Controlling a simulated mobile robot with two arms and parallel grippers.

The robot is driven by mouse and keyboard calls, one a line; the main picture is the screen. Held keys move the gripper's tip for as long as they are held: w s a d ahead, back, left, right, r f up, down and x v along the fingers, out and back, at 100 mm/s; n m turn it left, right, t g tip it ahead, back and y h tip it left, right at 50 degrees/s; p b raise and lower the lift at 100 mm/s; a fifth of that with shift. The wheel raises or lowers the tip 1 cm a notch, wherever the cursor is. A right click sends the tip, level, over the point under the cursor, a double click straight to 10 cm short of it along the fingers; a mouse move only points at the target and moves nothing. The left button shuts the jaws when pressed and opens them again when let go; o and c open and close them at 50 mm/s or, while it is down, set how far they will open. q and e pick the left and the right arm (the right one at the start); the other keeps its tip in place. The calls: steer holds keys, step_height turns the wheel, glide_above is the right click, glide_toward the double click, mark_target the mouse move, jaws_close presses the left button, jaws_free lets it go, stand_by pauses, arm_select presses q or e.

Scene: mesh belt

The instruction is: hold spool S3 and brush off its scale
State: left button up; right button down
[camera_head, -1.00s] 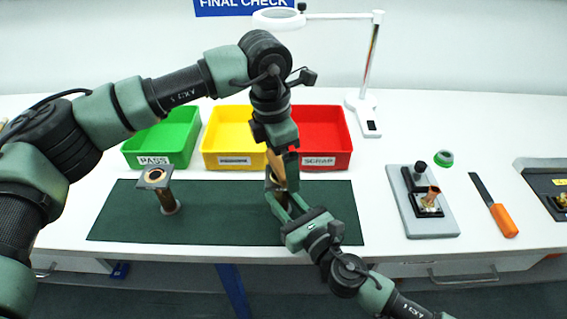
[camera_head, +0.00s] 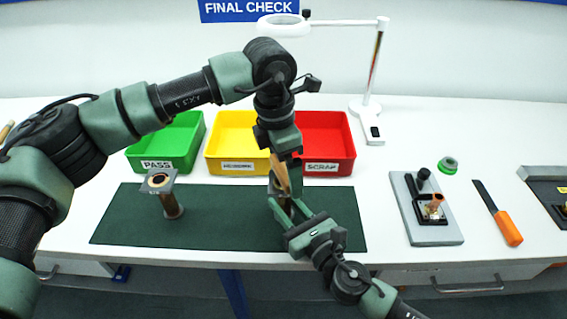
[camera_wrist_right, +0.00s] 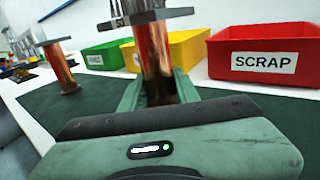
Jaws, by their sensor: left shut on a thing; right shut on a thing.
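A copper-coloured spool (camera_wrist_right: 155,65) with a grey flange stands upright in my right gripper (camera_wrist_right: 158,92), which is shut on it. In the head view the right gripper (camera_head: 289,207) is over the green mat's right part, and the spool is mostly hidden. I cannot read a mark telling if it is S3. My left gripper (camera_head: 281,160) points down just above it, shut on a tan brush (camera_head: 282,178). The bristles are hard to make out, and I cannot tell whether they touch the spool. Scale cannot be told apart from the dark patches on the copper.
Another spool (camera_head: 167,196) stands on the mat (camera_head: 225,215) at left. Green PASS (camera_head: 195,136), yellow (camera_head: 211,151) and red SCRAP (camera_head: 347,151) bins stand behind. A grey fixture (camera_head: 432,241), an orange-handled tool (camera_head: 509,229) and a magnifier lamp (camera_head: 365,108) are at right.

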arm_select(q)
steer(key=shift+s+d, duration=0.3)
steer(key=shift+s, duration=0.55)
steer(key=shift+w+a, duration=0.35)
steer(key=shift+w, duration=0.5)
steer(key=shift+w+a, duration=0.3)
steer(key=shift+w, duration=0.5)
steer(key=shift+s+d, duration=0.35)
steer(key=shift+s, duration=0.5)
steer(key=shift+s+d, duration=0.3)
steer(key=shift+s, duration=0.5)
steer(key=shift+w+a, duration=0.35)
steer(key=shift+w, duration=0.5)
steer(key=shift+w+a, duration=0.3)
steer(key=shift+w, duration=0.55)
steer(key=shift+r, duration=3.55)
